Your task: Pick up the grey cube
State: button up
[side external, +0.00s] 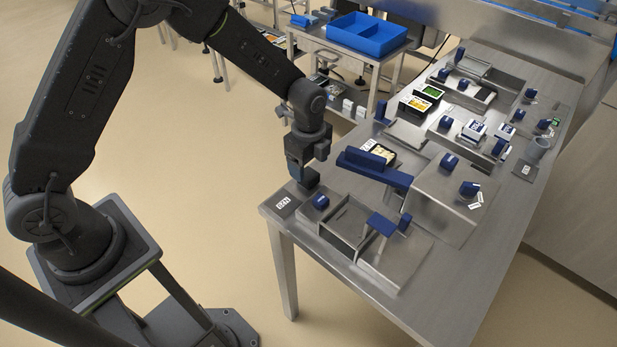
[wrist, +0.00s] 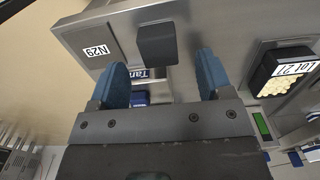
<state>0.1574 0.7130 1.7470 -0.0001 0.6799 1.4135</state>
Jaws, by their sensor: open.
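The grey cube (wrist: 157,44) is dark and sits on the steel table, at the top middle of the wrist view. In the side view a dark block just below my gripper at the table's near-left corner appears to be this cube (side external: 309,181). My gripper (wrist: 161,64) points down with its two blue fingers apart and nothing between them. The cube lies ahead of the fingertips in the wrist view, roughly in line with the gap. In the side view my gripper (side external: 298,170) is close above the cube; its exact clearance cannot be told.
A plate marked N29 (wrist: 95,51) lies left of the cube. A black tray labelled Lot 27 (wrist: 282,76) is at the right. In the side view, a steel fixture with blue knobs (side external: 350,220) and a blue bar (side external: 374,168) stand near my gripper.

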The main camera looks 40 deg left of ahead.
aim_at(309, 174)
notch_tip(309, 174, down, 4)
jog(key=shift+f, duration=0.2)
jog(key=shift+c, duration=0.2)
jog(key=shift+r, duration=0.1)
jog(key=c, duration=1.2)
